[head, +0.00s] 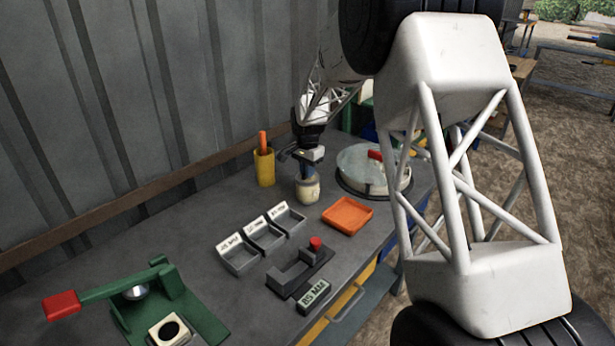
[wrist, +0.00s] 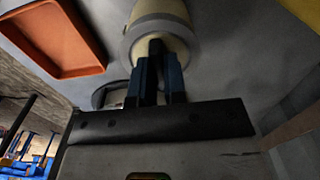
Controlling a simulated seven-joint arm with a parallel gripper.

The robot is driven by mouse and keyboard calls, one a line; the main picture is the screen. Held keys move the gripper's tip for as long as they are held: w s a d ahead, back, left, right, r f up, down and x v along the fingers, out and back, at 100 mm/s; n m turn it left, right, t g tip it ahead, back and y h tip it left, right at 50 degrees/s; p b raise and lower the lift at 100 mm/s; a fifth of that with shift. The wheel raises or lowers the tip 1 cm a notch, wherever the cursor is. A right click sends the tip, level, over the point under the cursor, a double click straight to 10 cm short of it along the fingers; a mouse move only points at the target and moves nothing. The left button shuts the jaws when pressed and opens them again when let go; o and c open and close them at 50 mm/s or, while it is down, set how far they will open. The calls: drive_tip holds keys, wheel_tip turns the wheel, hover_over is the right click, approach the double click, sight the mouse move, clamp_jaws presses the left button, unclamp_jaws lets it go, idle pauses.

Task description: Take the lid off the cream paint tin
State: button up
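The cream paint tin (head: 307,192) stands upright on the grey bench, in front of the yellow holder. In the wrist view the tin (wrist: 160,12) is at the top centre, with a pale grey lid rim (wrist: 133,43) around its near end. My gripper (head: 306,168) points down directly over the tin. In the wrist view my gripper's blue fingers (wrist: 158,58) are close together on both sides of a small dark knob (wrist: 156,46) at the lid, and look shut on it. The lid looks seated on the tin. The fingertips' contact is partly hidden.
The yellow holder (head: 264,168) is to the left. Several grey bins (head: 238,255) and a green lever press (head: 170,300) are nearer. The corrugated wall (head: 110,110) borders the bench.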

clamp_jaws()
drive_tip(key=shift+r, duration=0.7)
wheel_tip(320, 180, up, 2)
drive_tip(key=shift+r, duration=0.1)
drive_tip(key=s+d+r, duration=0.1)
drive_tip(key=s+d, duration=0.1)
drive_tip(key=s, duration=1.4)
drive_tip(key=shift+r, duration=0.2)
drive_tip(key=shift+w, duration=0.15)
